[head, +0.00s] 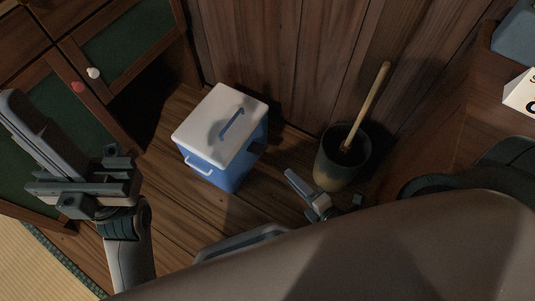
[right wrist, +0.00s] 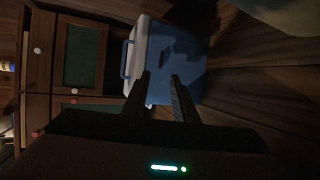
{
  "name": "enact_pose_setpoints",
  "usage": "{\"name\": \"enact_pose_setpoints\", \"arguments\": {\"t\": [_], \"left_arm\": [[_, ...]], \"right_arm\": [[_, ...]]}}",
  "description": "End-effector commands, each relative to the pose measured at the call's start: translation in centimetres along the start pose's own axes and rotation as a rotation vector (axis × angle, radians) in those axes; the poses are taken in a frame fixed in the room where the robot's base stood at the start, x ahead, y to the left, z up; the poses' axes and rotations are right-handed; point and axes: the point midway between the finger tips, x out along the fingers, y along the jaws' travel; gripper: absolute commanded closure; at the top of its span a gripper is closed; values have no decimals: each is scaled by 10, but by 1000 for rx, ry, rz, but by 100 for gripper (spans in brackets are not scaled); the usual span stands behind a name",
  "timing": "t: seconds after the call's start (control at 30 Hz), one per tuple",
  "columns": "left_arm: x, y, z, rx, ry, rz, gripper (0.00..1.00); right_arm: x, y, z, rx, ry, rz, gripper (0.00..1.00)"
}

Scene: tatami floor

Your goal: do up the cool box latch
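The cool box (head: 218,127) is blue with a white lid that sits down on it, and stands on the wooden floor by the wall. A blue handle (head: 232,124) is on the lid; a white bail (head: 198,163) is on its front-left side. A dark part or shadow (head: 257,148) shows at its right side; I cannot tell whether it is the latch. My right gripper (head: 332,190) is open and empty, to the right of the box and apart from it. In the right wrist view the box (right wrist: 184,65) is beyond the fingers. My left gripper (head: 85,188) is left of the box.
A dark pot (head: 339,167) with a wooden stick (head: 368,100) stands right of the box, close to my right gripper. A green-panelled cabinet (head: 110,45) is at the left and back. Wooden walls close off the back and right. Bare floor (head: 175,215) lies in front of the box.

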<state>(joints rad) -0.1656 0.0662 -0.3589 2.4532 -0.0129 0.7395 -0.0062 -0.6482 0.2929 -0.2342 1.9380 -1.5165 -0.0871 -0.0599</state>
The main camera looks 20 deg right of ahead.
Motion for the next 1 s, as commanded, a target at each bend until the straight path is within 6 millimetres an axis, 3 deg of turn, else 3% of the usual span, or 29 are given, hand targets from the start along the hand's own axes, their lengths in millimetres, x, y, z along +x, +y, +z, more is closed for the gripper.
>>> {"name": "enact_pose_setpoints", "arguments": {"t": [0.17, 0.67, 1.0], "left_arm": [[2, -1, -16, 2, 80, 5, 100], [4, -2, -15, 4, 75, 5, 100], [3, -4, -16, 16, 55, 6, 100]], "right_arm": [[2, -6, -2, -17, 5, 6, 74], [6, -5, -2, -16, 4, 5, 74], [41, -3, -1, -16, 2, 6, 74]]}}
